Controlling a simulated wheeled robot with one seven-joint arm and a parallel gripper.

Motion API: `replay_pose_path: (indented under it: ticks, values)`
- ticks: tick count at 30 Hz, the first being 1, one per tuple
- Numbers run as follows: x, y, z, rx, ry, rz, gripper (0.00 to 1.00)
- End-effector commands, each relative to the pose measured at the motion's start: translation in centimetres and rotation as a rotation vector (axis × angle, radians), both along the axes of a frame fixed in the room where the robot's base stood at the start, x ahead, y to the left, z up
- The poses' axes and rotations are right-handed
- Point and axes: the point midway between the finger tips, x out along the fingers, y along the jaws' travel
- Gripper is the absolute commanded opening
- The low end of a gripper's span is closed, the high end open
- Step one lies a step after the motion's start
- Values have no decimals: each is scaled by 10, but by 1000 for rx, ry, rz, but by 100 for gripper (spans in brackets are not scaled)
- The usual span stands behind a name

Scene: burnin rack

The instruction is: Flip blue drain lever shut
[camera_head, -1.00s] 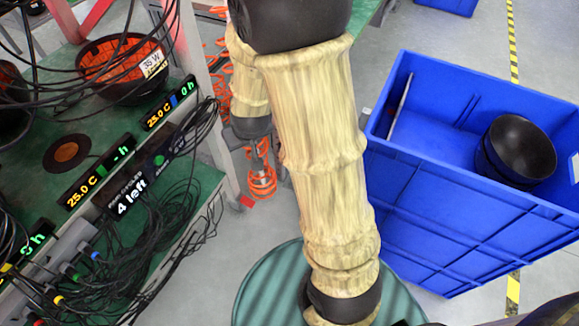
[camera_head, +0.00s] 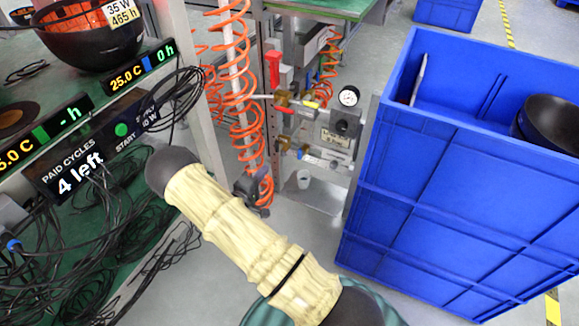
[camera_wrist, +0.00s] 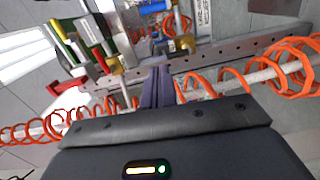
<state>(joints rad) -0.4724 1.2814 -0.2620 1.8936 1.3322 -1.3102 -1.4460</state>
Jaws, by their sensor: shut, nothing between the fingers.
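The valve panel (camera_head: 335,140) stands behind the bin, with brass fittings, a gauge (camera_head: 348,96) and coloured levers. A small blue part (camera_head: 312,160), apparently the drain lever, lies low on the panel beside a brass fitting. A blue bar, likely the same lever (camera_wrist: 152,7), shows at the top edge of the wrist view. My gripper (camera_wrist: 158,72) shows there as two dark fingers together and empty, pointing toward the fittings and apart from the blue bar. A brass fitting (camera_wrist: 183,44) lies just beyond the fingertips. In the head view I cannot make out the fingers.
A red lever (camera_head: 273,68) and a yellow lever (camera_head: 311,104) sit above the blue one. Orange coiled hoses (camera_head: 240,100) hang left of the panel. A blue bin (camera_head: 450,190) closes the right side; a cabled bench (camera_head: 110,220) the left.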

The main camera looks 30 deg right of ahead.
Motion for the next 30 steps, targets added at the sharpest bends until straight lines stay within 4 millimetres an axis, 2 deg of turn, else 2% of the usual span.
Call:
replay_pose_path:
  ticks: [14, 19, 30]
  values:
    - [0, -4, -2, -29, 2, -9, 0]
    - [10, -19, -4, -27, 1, -10, 0]
    - [46, -69, -5, -26, 0, -10, 0]
